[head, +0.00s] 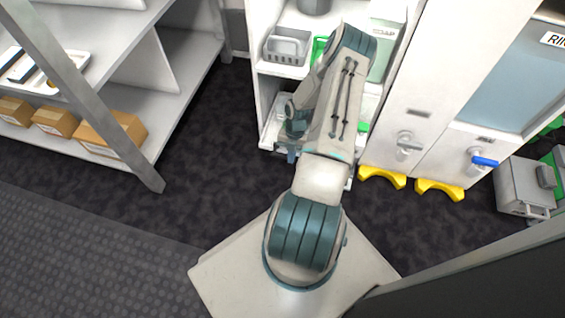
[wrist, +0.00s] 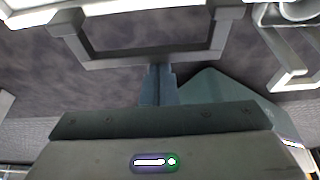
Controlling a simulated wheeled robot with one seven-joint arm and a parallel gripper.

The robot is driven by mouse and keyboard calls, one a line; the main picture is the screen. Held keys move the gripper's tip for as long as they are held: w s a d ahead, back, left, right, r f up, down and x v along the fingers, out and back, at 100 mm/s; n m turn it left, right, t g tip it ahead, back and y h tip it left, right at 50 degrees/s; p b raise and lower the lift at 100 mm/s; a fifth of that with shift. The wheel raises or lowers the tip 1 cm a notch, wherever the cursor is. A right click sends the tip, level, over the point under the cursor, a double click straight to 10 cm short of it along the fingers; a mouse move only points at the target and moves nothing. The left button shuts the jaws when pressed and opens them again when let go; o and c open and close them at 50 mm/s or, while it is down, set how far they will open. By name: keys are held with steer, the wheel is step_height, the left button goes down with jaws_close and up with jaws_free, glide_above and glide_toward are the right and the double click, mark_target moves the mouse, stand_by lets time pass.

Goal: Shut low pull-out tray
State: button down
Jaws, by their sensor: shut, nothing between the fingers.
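The low pull-out tray sits at the bottom of the white open cabinet, and its pale front part (head: 268,137) shows beside my arm in the head view. My arm covers much of it, so how far it sticks out is hard to tell. In the wrist view a grey U-shaped handle (wrist: 150,60) hangs from a pale front edge at the top. My gripper (head: 292,153) is shut and empty, low in front of the cabinet. In the wrist view its closed fingertips (wrist: 158,70) are by the handle's crossbar; whether they touch cannot be told.
A second grey handle (wrist: 290,75) shows at the right in the wrist view. Yellow floor blocks (head: 382,177) stand below the white panel with valves (head: 408,146). A grey shelf unit with cardboard boxes (head: 110,132) is at left. Dark floor between is clear.

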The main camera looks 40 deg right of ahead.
steer(key=shift+w+d, duration=0.6)
steer(key=shift+d, duration=0.2)
steer(key=shift+s, duration=0.1)
